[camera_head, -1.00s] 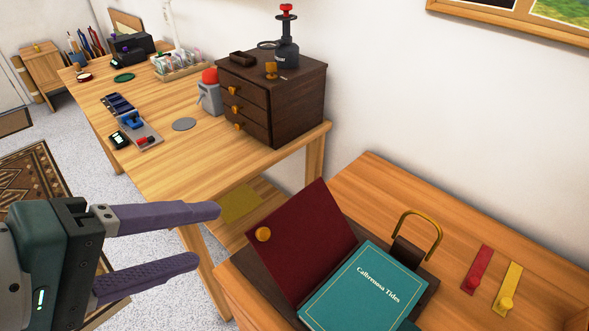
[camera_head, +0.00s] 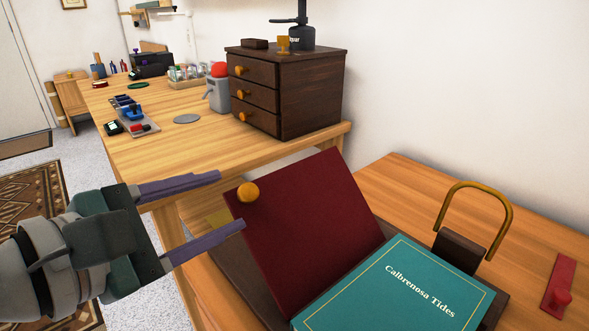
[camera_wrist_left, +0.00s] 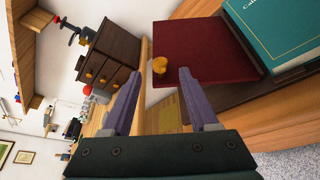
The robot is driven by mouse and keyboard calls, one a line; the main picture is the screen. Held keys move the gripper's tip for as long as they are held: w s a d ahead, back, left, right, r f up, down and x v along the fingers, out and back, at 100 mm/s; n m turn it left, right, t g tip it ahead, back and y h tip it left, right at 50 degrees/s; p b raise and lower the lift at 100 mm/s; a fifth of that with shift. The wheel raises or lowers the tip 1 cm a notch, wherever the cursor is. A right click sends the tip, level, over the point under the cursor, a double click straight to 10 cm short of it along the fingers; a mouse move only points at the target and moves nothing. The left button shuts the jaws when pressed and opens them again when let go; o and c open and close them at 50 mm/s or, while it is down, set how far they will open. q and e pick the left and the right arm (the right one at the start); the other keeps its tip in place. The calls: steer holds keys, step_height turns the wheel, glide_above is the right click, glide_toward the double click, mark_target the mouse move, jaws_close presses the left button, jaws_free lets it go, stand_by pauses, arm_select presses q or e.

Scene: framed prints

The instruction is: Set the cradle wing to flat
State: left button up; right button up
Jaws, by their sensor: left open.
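The cradle wing is a dark red panel (camera_head: 310,235) raised at a slant, with a round brass knob (camera_head: 248,193) near its upper left corner. A teal book titled "Calbrenosa Tides" (camera_head: 385,290) lies on the dark wooden cradle (camera_head: 228,268), to the right of the wing. My left gripper (camera_head: 231,200) is open and empty, its fingertips just left of the knob. In the left wrist view the knob (camera_wrist_left: 159,65) appears between the fingertips of the gripper (camera_wrist_left: 163,72); contact cannot be told. My right gripper is not in view.
A brass loop handle (camera_head: 475,205) rises behind the book. A red strip with a knob (camera_head: 559,285) is at the right. Behind stands a wooden desk (camera_head: 170,150) with a dark drawer cabinet (camera_head: 290,95). White wall stands behind the cradle's table.

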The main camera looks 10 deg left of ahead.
mark_target(242, 196)
arm_select(q)
steer(key=b+x, duration=0.1)
steer(key=x, duration=0.5)
jaws_close()
stand_by(0.4)
stand_by(0.9)
